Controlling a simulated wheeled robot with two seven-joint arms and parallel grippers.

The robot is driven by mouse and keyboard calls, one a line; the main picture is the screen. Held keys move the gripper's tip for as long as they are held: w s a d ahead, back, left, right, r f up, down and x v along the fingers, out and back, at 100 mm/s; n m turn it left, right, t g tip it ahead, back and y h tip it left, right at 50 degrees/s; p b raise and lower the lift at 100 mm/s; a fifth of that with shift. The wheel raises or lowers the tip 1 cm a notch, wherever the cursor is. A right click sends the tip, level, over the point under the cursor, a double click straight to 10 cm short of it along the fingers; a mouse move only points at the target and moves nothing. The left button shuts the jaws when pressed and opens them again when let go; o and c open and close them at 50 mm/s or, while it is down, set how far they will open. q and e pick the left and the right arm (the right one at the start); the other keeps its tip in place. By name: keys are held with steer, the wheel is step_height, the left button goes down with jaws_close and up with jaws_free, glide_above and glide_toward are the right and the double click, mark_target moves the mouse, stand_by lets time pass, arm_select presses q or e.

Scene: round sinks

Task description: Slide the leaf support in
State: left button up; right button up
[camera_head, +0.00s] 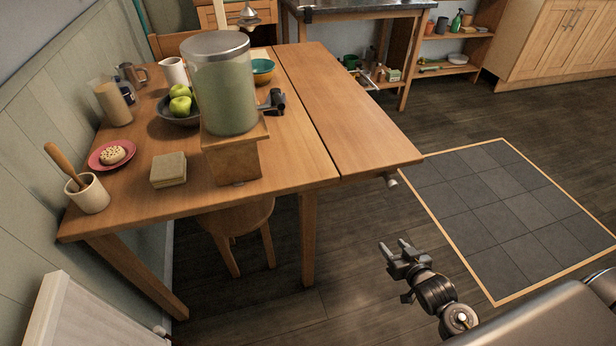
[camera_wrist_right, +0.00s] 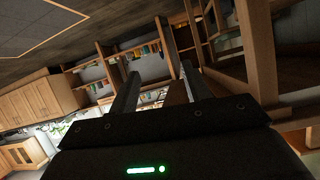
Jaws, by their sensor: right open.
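The wooden table (camera_head: 295,152) has a leaf (camera_head: 345,110) along its right side, level with the main top. A small pale round knob (camera_head: 391,180) shows under the leaf's near right corner. It appears to be the end of the leaf support; the rest is hidden under the leaf. My right gripper (camera_head: 398,248) is below the knob in the head view, apart from it, with its jaws open and empty. In the right wrist view both fingers (camera_wrist_right: 158,78) stand apart with nothing between them. My left gripper is not in view.
A glass drink dispenser (camera_head: 226,95) stands on a wooden stand (camera_head: 235,158) on the table. A bowl of apples (camera_head: 182,116), mortar (camera_head: 88,194) and sponges (camera_head: 168,169) are nearby. A stool (camera_head: 236,221) is under the table. The tiled floor panel (camera_head: 500,205) is clear.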

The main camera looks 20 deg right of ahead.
step_height(320, 180, up, 9)
steer(key=d+t+b, duration=0.1)
steer(key=t+b, duration=0.2)
steer(key=b, duration=0.1)
steer(key=n+t+b, duration=0.1)
steer(key=t, duration=0.1)
glide_toward(394, 189)
steer(key=w+b, duration=0.1)
steer(key=w, duration=0.9)
steer(key=shift+d, duration=0.15)
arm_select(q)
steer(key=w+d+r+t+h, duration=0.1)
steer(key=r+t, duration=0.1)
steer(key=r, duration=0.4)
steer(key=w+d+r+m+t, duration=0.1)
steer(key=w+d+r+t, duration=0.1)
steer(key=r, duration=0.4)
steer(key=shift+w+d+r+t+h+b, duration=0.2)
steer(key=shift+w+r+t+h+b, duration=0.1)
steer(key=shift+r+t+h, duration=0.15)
arm_select(e)
steer(key=shift+w+r, duration=0.1)
steer(key=shift+w, duration=0.5)
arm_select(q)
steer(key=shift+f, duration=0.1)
arm_select(e)
jaws_close()
